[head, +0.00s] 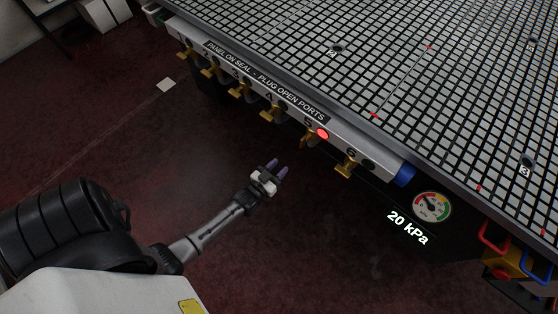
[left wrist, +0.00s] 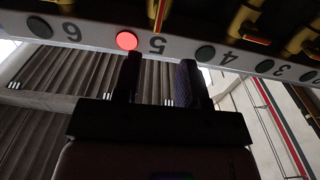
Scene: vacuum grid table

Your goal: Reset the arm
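My left gripper (head: 279,169) is in front of the table's front panel, below and apart from it, over the dark red floor. Its two purple-tipped fingers are spread with a gap between them and nothing held. In the left wrist view the fingers (left wrist: 160,82) point up toward the panel between the lit red light by number 5 (left wrist: 157,46) and the dark light by number 4. My left arm (head: 215,230) reaches in from the lower left. My right gripper is not seen in either view.
The grid table (head: 440,75) fills the upper right. Its front panel (head: 262,82) carries several brass valves (head: 271,113) that stick out and one lit red light (head: 322,133). A gauge (head: 432,207) reads 20 kPa. Red and blue handles (head: 495,236) are at lower right. Floor (head: 120,140) left is mostly clear.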

